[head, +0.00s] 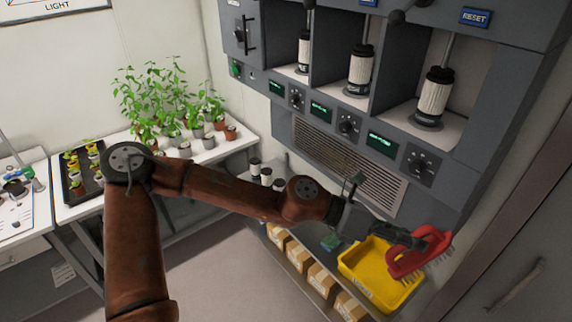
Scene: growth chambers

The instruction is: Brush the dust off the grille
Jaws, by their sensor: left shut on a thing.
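The grille (340,166) is a tan slatted panel low on the front of the grey chamber unit, below the dials. My left gripper (412,240) is shut on a red brush (408,264) with pale bristles at its right and lower edge. It holds the brush over the right part of a yellow bin (365,262), to the right of and below the grille. Whether the brush touches the bin is hard to tell. Dust on the grille cannot be made out at this size. My right gripper is out of view.
The yellow bin sits on a low shelf beside several cardboard boxes (320,278). Dials and displays (348,124) project above the grille. Potted plants (170,105) stand on a white table at the left. A grey door (520,260) closes off the right.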

